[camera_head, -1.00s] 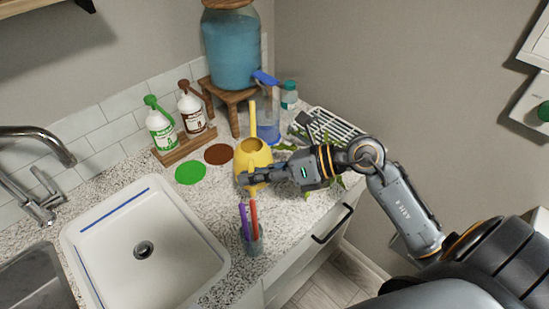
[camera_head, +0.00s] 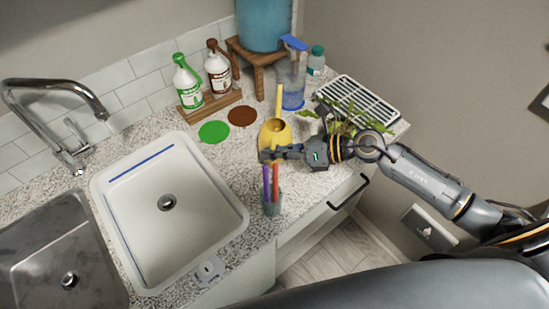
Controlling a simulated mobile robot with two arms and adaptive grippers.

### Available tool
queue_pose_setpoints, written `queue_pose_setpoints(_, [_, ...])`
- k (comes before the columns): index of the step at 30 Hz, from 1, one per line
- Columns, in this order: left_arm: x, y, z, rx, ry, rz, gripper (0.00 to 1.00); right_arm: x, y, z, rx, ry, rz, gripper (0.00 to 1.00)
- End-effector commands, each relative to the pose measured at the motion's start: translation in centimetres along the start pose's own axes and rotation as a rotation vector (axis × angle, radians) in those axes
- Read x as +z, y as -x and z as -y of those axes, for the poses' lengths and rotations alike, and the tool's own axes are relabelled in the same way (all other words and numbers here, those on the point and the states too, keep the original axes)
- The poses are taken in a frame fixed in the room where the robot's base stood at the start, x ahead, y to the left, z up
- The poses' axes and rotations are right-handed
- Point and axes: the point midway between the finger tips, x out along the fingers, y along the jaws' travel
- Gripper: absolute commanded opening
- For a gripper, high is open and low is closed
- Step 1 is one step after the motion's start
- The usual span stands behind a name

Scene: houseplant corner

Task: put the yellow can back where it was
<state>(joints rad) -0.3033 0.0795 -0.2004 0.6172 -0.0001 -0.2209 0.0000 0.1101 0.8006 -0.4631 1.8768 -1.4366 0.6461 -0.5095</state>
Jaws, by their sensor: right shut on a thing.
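The yellow can (camera_head: 275,132) is a small watering can with a long upright spout, over the speckled counter right of the brown disc. My right gripper (camera_head: 268,155) reaches in from the right and is shut on the can's near side. Its fingers hide part of the can's lower body. The can looks about upright; I cannot tell whether its base touches the counter. My left gripper is not in view.
A cup of pens (camera_head: 272,204) stands just in front of the can. A blue-topped clear container (camera_head: 292,75) and a leafy plant (camera_head: 345,118) are behind and right. A green disc (camera_head: 213,132) and brown disc (camera_head: 242,116) lie flat to the left, beside the white basin (camera_head: 215,255).

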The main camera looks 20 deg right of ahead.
Motion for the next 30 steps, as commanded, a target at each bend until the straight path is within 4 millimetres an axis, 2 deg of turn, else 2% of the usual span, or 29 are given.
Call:
queue_pose_setpoints(7, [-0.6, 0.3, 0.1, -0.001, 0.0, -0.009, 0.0, -2.5, -1.2, 1.5, 0.001, -0.002, 0.002, 0.0])
queue_pose_setpoints(20, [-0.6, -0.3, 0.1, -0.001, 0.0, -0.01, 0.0, -3.2, -1.4, 1.9, 0.001, 0.001, 0.001, 0.0])
queue_pose_setpoints(21, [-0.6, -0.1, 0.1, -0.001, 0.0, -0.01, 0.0, -3.2, -1.4, 1.8, 0.001, 0.0, -0.001, 0.15])
queue_pose_setpoints(24, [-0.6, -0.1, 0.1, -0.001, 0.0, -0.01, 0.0, -3.1, -1.4, 1.8, 0.001, 0.0, -0.001, 0.32])
queue_pose_setpoints(30, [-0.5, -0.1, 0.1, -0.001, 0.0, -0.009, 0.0, -3.1, -1.4, 1.8, 0.001, -0.001, -0.001, 0.32])
